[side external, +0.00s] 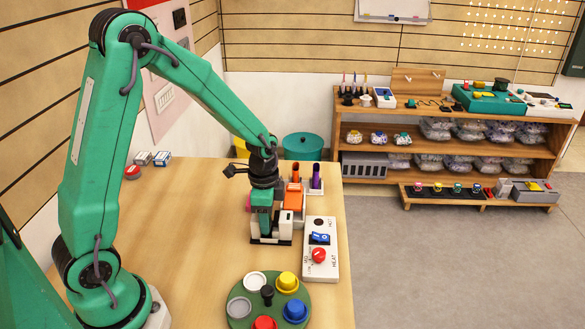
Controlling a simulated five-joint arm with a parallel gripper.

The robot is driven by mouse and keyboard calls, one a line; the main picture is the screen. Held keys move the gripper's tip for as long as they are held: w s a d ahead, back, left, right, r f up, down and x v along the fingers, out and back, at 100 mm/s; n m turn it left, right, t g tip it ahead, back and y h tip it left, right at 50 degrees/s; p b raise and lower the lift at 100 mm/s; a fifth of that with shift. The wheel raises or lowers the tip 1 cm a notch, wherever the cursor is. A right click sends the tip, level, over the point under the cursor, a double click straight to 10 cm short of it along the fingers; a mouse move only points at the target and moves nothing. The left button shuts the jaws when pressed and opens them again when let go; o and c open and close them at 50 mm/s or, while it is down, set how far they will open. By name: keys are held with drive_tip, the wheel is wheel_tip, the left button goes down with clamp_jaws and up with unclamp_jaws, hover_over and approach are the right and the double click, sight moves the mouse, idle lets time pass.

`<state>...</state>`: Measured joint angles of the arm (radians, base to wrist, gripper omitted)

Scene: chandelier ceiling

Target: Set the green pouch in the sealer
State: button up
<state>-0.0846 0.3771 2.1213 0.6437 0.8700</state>
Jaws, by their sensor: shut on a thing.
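My gripper (263,214) points down at the right part of the wooden table, at the end of my green arm. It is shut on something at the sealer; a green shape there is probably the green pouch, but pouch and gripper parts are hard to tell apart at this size. The sealer (293,200) is a small orange, white and black device right beside my gripper, partly hidden by it. I cannot tell whether the pouch touches the sealer or sits inside it.
A white control panel (320,262) with a blue switch and red knob lies right of my gripper. In front is a round green tray (268,307) with coloured caps. Orange and purple items (316,180) stand behind. Small boxes (152,158) lie far left. The table's left middle is clear.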

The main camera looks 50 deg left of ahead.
drive_tip(key=shift+f, duration=0.5)
idle(1.0)
drive_tip(key=o, duration=1.5)
drive_tip(key=shift+c, duration=0.2)
drive_tip(key=shift+r, duration=0.2)
drive_tip(key=shift+r, duration=3.55)
